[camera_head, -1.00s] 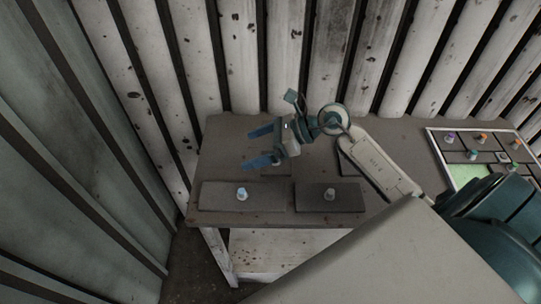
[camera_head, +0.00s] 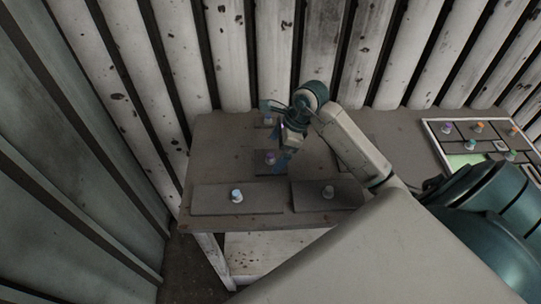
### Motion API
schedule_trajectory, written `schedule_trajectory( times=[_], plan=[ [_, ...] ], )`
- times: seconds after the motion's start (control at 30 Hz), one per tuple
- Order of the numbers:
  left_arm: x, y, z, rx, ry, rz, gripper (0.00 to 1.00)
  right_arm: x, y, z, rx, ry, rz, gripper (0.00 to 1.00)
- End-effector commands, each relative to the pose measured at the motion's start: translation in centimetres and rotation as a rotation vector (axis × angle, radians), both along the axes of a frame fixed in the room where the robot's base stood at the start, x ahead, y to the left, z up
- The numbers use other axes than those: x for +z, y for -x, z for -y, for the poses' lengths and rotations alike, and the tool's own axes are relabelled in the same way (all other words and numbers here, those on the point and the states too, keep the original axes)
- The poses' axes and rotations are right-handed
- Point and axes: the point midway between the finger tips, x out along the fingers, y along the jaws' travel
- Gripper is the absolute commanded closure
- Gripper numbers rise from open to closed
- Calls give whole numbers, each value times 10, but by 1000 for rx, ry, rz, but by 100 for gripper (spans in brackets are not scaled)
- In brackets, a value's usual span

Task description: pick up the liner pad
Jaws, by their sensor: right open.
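Several flat grey pieces with small knobs lie on the table; I cannot tell by sight which is the liner pad. A wide plate with a pale blue knob (camera_head: 209,198) lies at the front left. A plate with a grey-white knob (camera_head: 343,202) lies beside it on the right. A smaller piece with a purple knob (camera_head: 270,157) lies behind them, and another knob (camera_head: 268,121) shows farther back, its base partly hidden. My right gripper (camera_head: 272,137) is open and empty above these two rear pieces, its blue fingers partly overlapping them. My left gripper is out of view.
A white-framed tray (camera_head: 427,131) with several coloured knobs and a green area stands at the table's right. The table (camera_head: 212,150) is bare at the back left. A ribbed wall (camera_head: 235,60) stands close behind it.

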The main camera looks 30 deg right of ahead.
Motion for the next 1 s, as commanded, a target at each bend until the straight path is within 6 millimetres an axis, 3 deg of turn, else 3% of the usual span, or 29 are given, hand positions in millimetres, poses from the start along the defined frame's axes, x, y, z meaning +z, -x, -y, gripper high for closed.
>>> schedule_trajectory(
  times=[0.2,0.53,0.73,1.0],
  plan=[
    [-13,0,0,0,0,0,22,-32,-10,-13,1,-5,0,0],
    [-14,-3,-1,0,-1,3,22,-37,-12,-15,1,-2,1,0],
    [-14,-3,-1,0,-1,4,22,-37,-12,-15,0,-2,0,37],
    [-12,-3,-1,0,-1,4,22,-34,-12,-15,1,-2,1,38]
  ],
)
